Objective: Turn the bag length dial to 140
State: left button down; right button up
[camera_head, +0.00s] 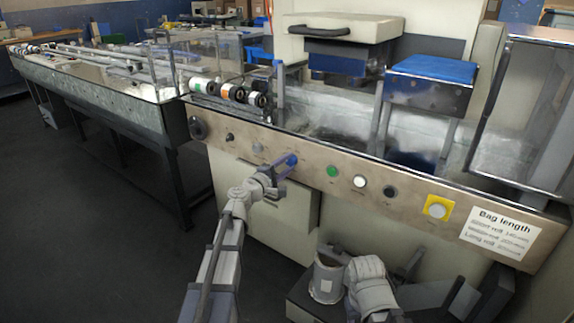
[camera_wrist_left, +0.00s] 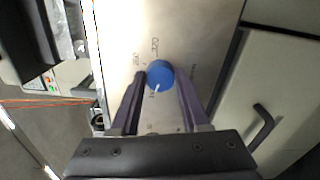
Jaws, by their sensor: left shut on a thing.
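The blue bag length dial (camera_head: 291,159) sits on the metal front panel, and my left gripper (camera_head: 281,170) is at it. In the left wrist view the blue dial (camera_wrist_left: 160,75) is between the two fingers of my left gripper (camera_wrist_left: 158,95), which is shut on it. A white pointer line on the dial points toward the bottom of that view, slightly left. Scale numbers are printed around the dial, too small to read surely. A "Bag length" label (camera_head: 500,233) is on the panel's right. My right gripper (camera_head: 368,275) is low in front of the machine; its fingers are unclear.
Along the panel are a green button (camera_head: 332,171), a white button (camera_head: 360,181), a black knob (camera_head: 390,192) and a yellow-backed button (camera_head: 438,208). A black knob (camera_head: 197,128) is at the far left. A conveyor (camera_head: 90,85) extends back left. The floor at left is clear.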

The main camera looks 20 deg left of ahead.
dwell(0.3)
pick_arm(q)
jog(key=shift+c, duration=1.9)
grip_release()
jog(key=v, duration=0.8)
